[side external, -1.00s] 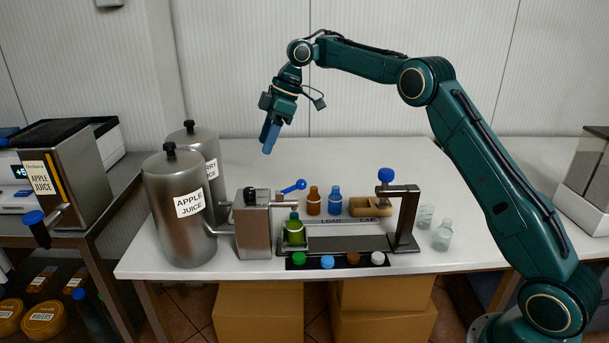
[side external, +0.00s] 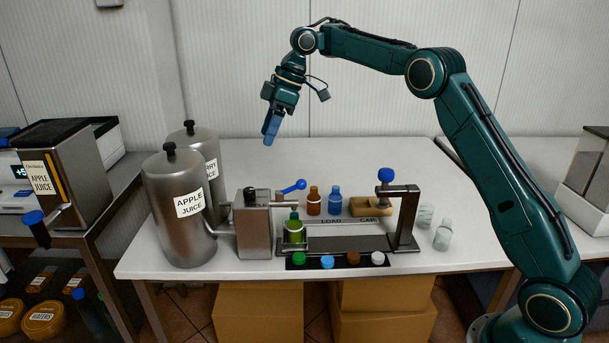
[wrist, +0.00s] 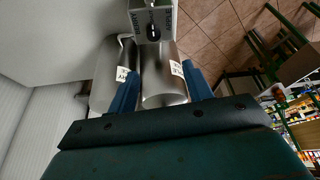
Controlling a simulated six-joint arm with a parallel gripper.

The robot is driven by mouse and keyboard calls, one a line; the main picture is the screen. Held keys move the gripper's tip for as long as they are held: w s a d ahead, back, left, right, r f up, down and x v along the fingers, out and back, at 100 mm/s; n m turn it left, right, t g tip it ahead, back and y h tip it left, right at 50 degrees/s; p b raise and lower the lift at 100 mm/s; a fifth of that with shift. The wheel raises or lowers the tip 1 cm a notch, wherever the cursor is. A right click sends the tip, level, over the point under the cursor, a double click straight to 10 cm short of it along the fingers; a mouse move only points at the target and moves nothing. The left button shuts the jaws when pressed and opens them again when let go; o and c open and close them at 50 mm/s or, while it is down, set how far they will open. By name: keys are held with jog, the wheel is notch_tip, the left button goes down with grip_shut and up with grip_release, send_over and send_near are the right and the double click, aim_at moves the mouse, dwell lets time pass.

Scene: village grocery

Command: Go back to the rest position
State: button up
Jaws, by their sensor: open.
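My gripper (side external: 271,127) hangs in the air above the back of the white table (side external: 400,160), its blue fingers pointing down. In the wrist view its two fingers (wrist: 162,90) stand apart with nothing held between them. It is clear of the bottles and the juice tanks. The two steel tanks show beyond the fingers in the wrist view, the nearer one in the side view labelled apple juice (side external: 180,225).
A green bottle (side external: 295,232) stands at the filler (side external: 254,225). Brown (side external: 314,203) and blue (side external: 335,202) bottles stand behind the rail. The back of the table is clear.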

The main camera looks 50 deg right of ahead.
jog(key=s+a+r+m+t, duration=0.1)
jog(key=s+a+r+m, duration=0.15)
jog(key=s, duration=0.35)
jog(key=s+a+r+m+h, duration=0.1)
jog(key=s+r, duration=0.3)
jog(key=s, duration=0.3)
jog(key=s+a+r+m+t, duration=0.1)
jog(key=s+r+m, duration=0.15)
jog(key=s, duration=0.35)
jog(key=s+d+f+m+h, duration=0.1)
jog(key=s+f, duration=0.2)
jog(key=s, duration=0.4)
jog(key=s+d+f+m+h, duration=0.1)
jog(key=s+d+f+m, duration=0.1)
jog(key=s, duration=0.5)
jog(key=s+d+f+m+t, duration=0.1)
jog(key=s+f, duration=0.4)
jog(key=s, duration=0.3)
jog(key=shift+d+m+h, duration=0.2)
jog(key=shift+m+h, duration=0.2)
